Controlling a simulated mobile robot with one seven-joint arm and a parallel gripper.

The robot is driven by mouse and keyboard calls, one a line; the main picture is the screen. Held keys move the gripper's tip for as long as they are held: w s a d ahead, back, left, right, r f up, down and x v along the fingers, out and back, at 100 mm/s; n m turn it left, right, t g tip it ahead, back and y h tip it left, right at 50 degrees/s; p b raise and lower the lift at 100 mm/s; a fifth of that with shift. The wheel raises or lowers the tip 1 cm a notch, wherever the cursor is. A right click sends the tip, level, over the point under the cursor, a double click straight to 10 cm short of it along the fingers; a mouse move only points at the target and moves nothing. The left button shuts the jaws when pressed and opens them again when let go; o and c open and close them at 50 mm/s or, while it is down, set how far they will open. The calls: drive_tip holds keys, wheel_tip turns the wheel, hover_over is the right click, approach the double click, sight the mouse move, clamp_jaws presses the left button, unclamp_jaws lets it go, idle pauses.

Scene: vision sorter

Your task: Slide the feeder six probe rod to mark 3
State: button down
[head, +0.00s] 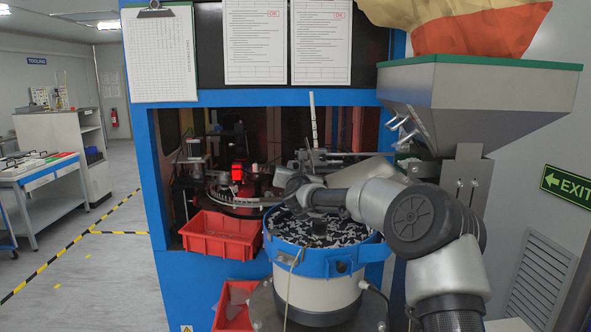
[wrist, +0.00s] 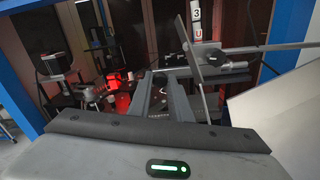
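In the wrist view, a thin grey horizontal rod (wrist: 275,47) runs in from the right edge to a dark clamp block with a knob (wrist: 236,65); it may be the probe rod. In the head view a horizontal bar (head: 347,153) shows behind my arm.
A blue-rimmed bowl feeder (head: 283,251) full of dark parts stands below my arm. A red bin (head: 222,235) is at its left, and a steel hopper (head: 478,100) is at upper right. The bay's blue frame (head: 270,98) bounds the opening. A red-lit unit (head: 238,172) stands inside.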

drive_tip(key=shift+f, duration=0.1)
wheel_tip(320, 180, down, 3)
drive_tip(key=b, duration=0.5)
drive_tip(key=shift+d, duration=0.15)
drive_tip(key=c, duration=1.6)
unclamp_jaws()
drive_tip(key=shift+s, duration=0.1)
drive_tip(key=s+b, duration=0.4)
drive_tip(key=s, duration=1.3)
drive_tip(key=shift+s, duration=0.1)
